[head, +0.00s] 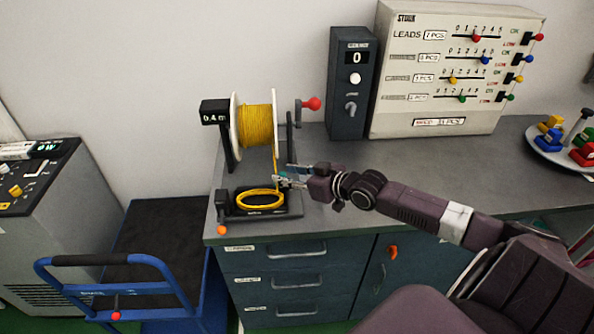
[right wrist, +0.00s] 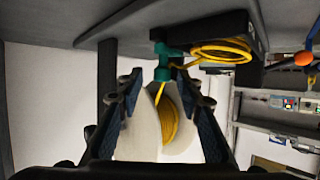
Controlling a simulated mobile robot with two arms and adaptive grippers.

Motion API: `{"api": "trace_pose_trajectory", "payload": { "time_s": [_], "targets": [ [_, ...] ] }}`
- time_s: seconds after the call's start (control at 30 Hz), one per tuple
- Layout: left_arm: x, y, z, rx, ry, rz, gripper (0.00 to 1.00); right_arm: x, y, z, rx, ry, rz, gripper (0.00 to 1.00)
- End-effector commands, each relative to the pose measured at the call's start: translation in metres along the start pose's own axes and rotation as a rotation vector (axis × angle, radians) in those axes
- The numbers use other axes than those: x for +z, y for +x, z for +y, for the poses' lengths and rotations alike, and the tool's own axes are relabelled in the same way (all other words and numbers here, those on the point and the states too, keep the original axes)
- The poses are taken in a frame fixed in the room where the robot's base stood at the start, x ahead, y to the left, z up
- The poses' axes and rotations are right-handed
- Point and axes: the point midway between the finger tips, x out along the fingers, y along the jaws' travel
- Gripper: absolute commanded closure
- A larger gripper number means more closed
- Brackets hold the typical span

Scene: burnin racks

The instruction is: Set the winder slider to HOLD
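The winder stands at the left end of the grey counter, with a white-flanged spool of yellow cable (head: 258,126), a red crank knob (head: 312,104) and a "0.4 m" display (head: 214,111). A yellow coil (head: 260,199) lies on its black base, with an orange ball (head: 222,230) at the front. A teal piece (right wrist: 168,64) sits by the cable in the right wrist view; I cannot read any HOLD label. My right gripper (head: 284,177) is open beside the cable, its fingers apart around the teal piece; contact is unclear. My left gripper is out of view.
A dark counter box reading 0 (head: 349,85) and a beige panel with coloured sliders (head: 455,75) stand at the back. A tray of coloured pieces (head: 543,147) is at right. A blue trolley (head: 150,267) and grey machine (head: 45,215) are at left. The counter's middle is clear.

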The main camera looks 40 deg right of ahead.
Motion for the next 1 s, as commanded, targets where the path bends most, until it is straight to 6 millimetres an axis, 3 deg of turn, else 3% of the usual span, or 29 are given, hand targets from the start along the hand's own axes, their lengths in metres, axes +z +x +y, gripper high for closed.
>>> {"api": "trace_pose_trajectory", "payload": {
  "time_s": [1.0],
  "targets": [
    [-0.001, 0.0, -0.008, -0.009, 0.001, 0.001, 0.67, 0.004, -0.104, 0.003, 0.002, 0.002, -0.005, 0.66]
  ]
}}
